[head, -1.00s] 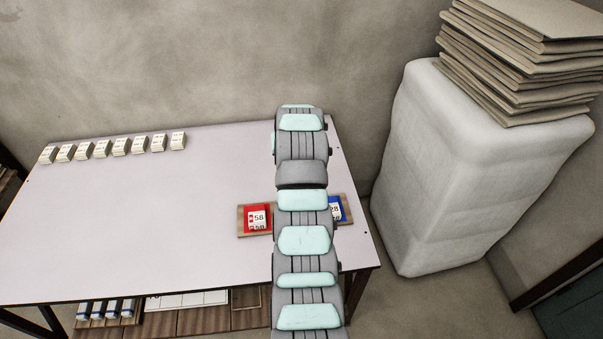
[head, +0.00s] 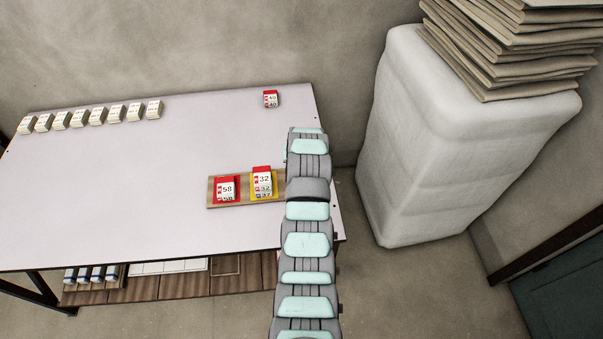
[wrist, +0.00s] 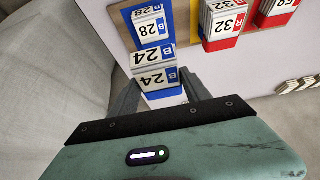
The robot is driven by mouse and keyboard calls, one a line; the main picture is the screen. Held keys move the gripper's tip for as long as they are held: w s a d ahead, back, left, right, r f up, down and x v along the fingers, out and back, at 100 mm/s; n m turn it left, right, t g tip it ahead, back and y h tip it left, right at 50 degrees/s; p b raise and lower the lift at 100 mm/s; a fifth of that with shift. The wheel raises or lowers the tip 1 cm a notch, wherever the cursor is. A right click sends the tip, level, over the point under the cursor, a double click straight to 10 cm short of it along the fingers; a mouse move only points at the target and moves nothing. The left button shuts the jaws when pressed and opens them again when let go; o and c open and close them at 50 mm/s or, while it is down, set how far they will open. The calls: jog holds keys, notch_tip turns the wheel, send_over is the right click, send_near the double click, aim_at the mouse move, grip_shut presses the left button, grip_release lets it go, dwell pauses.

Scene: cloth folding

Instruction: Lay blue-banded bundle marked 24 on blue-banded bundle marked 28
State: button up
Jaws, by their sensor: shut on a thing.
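The blue-banded bundle marked 24 (wrist: 154,77) is held between the fingers of my gripper (wrist: 158,92) in the wrist view. The blue-banded bundle marked 28 (wrist: 152,26) is just beyond it, on a blue patch of the wooden board. In this view the 24 bundle overlaps the near side of the 28 bundle; I cannot tell whether they touch or how high the 24 is. In the head view my arm hides my gripper and both of these bundles.
On the wooden board (head: 212,195) a red-banded bundle marked 32 (head: 263,181) sits on yellow and a bundle marked 58 (head: 226,188) on red. A red-banded bundle marked 40 (head: 270,98) lies at the back. Several white bundles (head: 92,117) line the back left. The middle table is clear.

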notch_tip(320, 180, down, 8)
jog(key=shift+f, duration=0.15)
dwell(0.3)
jog(key=shift+f+b, duration=0.15)
jog(key=shift+b, duration=0.2)
jog(key=o, duration=1.4)
